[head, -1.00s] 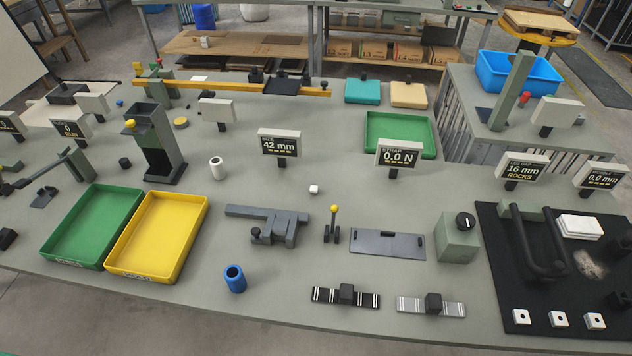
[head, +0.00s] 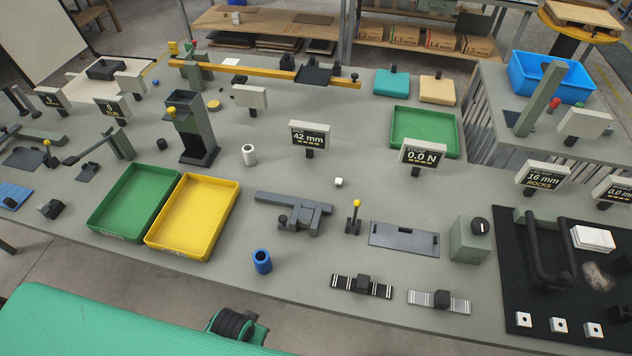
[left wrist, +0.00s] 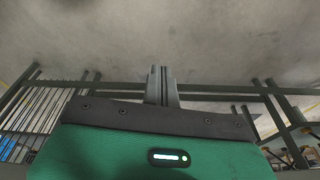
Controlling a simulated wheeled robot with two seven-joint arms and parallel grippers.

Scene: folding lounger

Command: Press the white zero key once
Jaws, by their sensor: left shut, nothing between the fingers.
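A small white block (head: 339,182) sits on the grey workbench (head: 290,220) in front of the 42 mm display (head: 309,136). It may be the white zero key, but I see no marking on it. My left gripper (left wrist: 161,72) is shut and empty in the left wrist view, with concrete floor and dark rails behind it. Its fingertips touch nothing there and are not visible in the head view. My right gripper is in neither view.
A yellow-knobbed lever (head: 355,215) stands right of the white block, and a grey fixture (head: 293,211) lies left of it. A yellow tray (head: 194,216), a blue cylinder (head: 262,261) and a white cylinder (head: 249,155) are further left.

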